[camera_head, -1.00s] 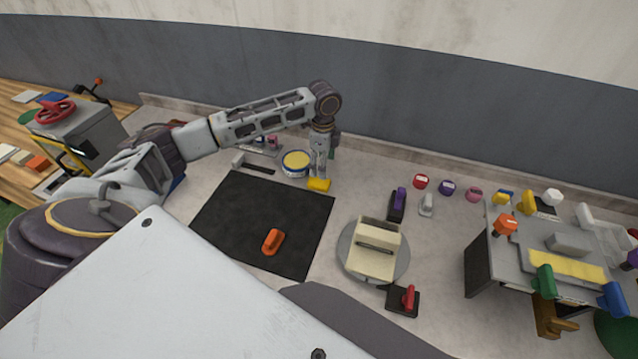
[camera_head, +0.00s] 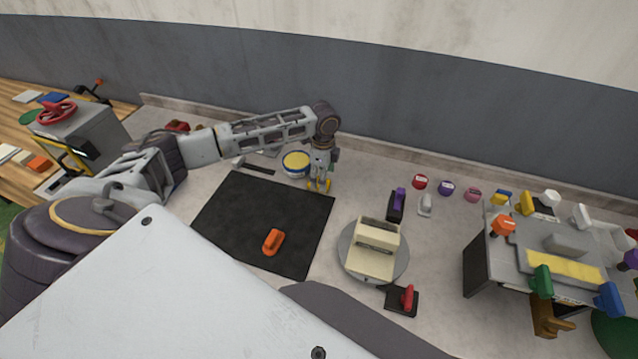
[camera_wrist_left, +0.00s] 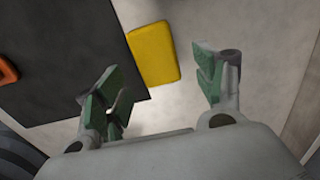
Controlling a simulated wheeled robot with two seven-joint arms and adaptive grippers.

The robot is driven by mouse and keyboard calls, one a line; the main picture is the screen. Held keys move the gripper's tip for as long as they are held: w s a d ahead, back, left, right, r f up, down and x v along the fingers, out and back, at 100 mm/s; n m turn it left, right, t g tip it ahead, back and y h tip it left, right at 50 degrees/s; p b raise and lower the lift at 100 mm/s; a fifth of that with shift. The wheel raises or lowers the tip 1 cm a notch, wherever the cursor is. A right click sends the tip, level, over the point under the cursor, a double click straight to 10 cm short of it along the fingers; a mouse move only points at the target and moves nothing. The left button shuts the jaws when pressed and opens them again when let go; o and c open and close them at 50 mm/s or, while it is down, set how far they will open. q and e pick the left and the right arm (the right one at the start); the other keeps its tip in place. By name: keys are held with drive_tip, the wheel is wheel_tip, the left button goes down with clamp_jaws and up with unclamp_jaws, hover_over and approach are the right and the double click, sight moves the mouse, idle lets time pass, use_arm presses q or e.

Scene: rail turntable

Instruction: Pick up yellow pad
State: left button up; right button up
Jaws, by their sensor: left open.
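The yellow pad (camera_wrist_left: 154,53) is a flat rectangle lying beside the right edge of the black mat (camera_wrist_left: 75,70). My left gripper (camera_wrist_left: 158,88) is open and empty in the left wrist view. The pad shows in the gap between its green-padded fingers, a little toward the top of the picture. In the head view the left gripper (camera_head: 319,184) points down over the pad (camera_head: 327,185) and hides its middle, so yellow shows on both sides. I cannot tell whether the fingers touch it. My right gripper is not in view.
A round yellow-topped tin (camera_head: 296,163) stands just left of the gripper. An orange-handled block (camera_head: 273,242) lies on the mat. A cream box on a turntable (camera_head: 350,262) stands to the right, near a purple-handled tool (camera_head: 398,204). The floor right of the pad is clear.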

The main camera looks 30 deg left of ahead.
use_arm(q)
drive_tip(key=shift+s+f, duration=0.1)
drive_tip(key=shift+f, duration=1.4)
drive_tip(key=c, duration=1)
